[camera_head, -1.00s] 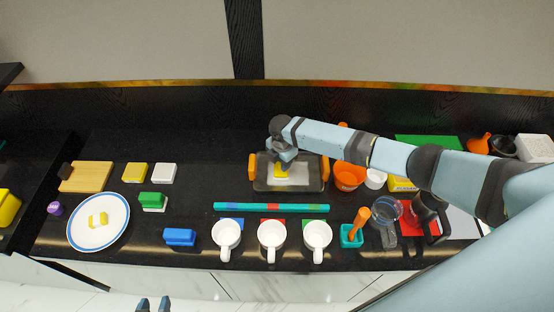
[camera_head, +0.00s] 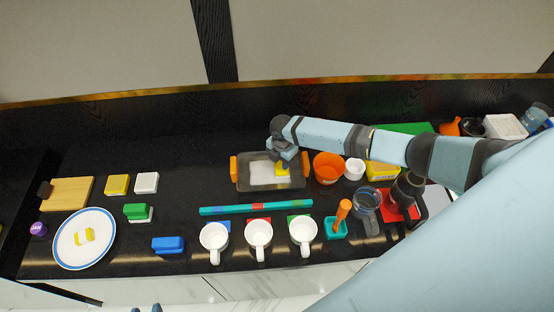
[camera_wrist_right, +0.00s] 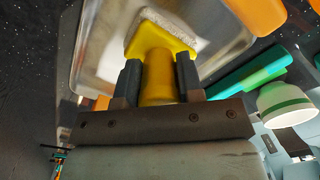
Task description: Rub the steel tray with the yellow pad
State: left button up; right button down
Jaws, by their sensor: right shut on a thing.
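The steel tray (camera_head: 250,182) lies on the dark counter with an orange handle at each end; its inside also shows in the wrist view (camera_wrist_right: 95,65). A pale patch (camera_head: 262,172) shows on its floor. My right gripper (camera_head: 287,158) is above the tray's right half, shut on the yellow pad (camera_head: 282,171). In the wrist view its fingers (camera_wrist_right: 157,72) grip the pad's yellow handle (camera_wrist_right: 157,85); the pad's whitish face is turned to the tray. Contact looks likely but is partly hidden. My left gripper (camera_head: 146,309) shows only its tips, apart, at the bottom edge.
Right of the tray stand an orange bowl (camera_head: 328,168) and a white cup (camera_head: 354,169). A teal bar (camera_head: 235,210) and white mugs (camera_head: 258,233) lie in front. A cutting board (camera_head: 68,193) and plate (camera_head: 62,256) are at left. The counter behind the tray is clear.

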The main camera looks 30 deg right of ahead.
jog(key=shift+s+d, duration=0.25)
jog(key=shift+d, duration=0.25)
jog(key=shift+s+d, duration=0.2)
jog(key=shift+d, duration=0.25)
jog(key=shift+w+a, duration=0.35)
jog(key=shift+a, duration=0.35)
jog(key=shift+w+a, duration=0.3)
jog(key=shift+a, duration=0.35)
jog(key=shift+w+a+b, duration=0.2)
jog(key=shift+a+b, duration=0.1)
jog(key=shift+a, duration=0.25)
jog(key=shift+w+a, duration=0.25)
jog(key=shift+a, duration=0.25)
jog(key=shift+w+a, duration=0.25)
jog(key=shift+a, duration=0.2)
jog(key=shift+w+a+b, duration=0.25)
jog(key=shift+w+a, duration=0.1)
jog(key=shift+a, duration=0.35)
jog(key=shift+w+a+b, duration=0.25)
jog(key=shift+w+a, duration=0.05)
jog(key=shift+a, duration=0.45)
jog(key=shift+w+a+b, duration=0.25)
jog(key=shift+w+a, duration=0.1)
jog(key=shift+a, duration=0.35)
jog(key=shift+w+a, duration=0.35)
jog(key=shift+a, duration=0.2)
jog(key=shift+r, duration=0.1)
